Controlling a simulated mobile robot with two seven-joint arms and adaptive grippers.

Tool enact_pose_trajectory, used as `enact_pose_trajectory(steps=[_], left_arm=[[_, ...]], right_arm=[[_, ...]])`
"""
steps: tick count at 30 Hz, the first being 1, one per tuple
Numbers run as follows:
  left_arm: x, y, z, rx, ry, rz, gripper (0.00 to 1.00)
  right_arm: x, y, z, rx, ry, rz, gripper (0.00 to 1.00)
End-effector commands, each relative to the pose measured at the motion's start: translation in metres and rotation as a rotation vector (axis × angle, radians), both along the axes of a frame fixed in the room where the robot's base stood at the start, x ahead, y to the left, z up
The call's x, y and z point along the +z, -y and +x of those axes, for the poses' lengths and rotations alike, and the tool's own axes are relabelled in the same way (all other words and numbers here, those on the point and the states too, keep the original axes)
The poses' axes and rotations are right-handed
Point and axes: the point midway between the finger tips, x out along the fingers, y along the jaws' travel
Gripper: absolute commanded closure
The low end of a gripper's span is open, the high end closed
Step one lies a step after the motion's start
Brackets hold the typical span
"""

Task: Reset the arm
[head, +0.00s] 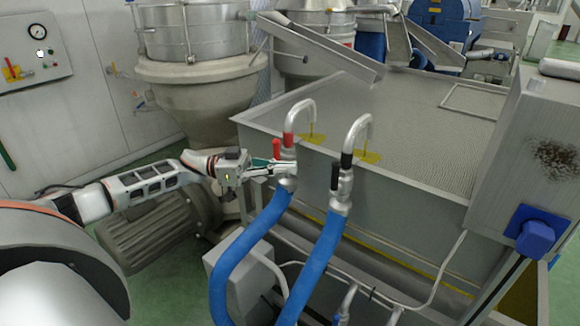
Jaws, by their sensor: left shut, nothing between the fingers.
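My left arm comes in from the left and reaches across to the hose couplings. My left gripper (284,168) is shut and empty. Its fingertips are at the left coupling, just below a small red lever (276,149); I cannot tell whether they touch it. The left bent metal pipe (300,107) has a red band and leads down to a blue hose (247,243). The right bent pipe (358,130) has a black band and a black lever (334,176), with a second blue hose (320,258) below. My right gripper is not in view.
A large steel tank with a mesh top (415,130) stands behind the pipes. A grey motor (155,235) lies below my left arm. A steel cabinet (530,150) with a blue plug (537,236) is at the right. A gauge panel (36,50) hangs on the left wall.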

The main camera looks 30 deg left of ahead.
Motion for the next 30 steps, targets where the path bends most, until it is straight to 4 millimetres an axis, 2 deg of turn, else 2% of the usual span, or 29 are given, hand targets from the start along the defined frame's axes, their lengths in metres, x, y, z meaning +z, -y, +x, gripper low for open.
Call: enact_pose_trajectory(steps=[23,26,29,30], left_arm=[[-0.001,-0.002,-0.003,-0.001,0.0,-0.001,1.0],[-0.014,0.01,-0.003,0.011,0.01,-0.009,1.0],[-0.043,0.038,-0.003,0.056,0.04,-0.028,1.0],[-0.059,0.053,-0.004,0.087,0.055,-0.035,1.0]], right_arm=[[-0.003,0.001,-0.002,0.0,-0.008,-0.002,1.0],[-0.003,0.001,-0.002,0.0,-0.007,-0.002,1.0],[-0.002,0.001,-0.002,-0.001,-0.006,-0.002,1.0],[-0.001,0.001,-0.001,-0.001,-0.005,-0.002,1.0]])
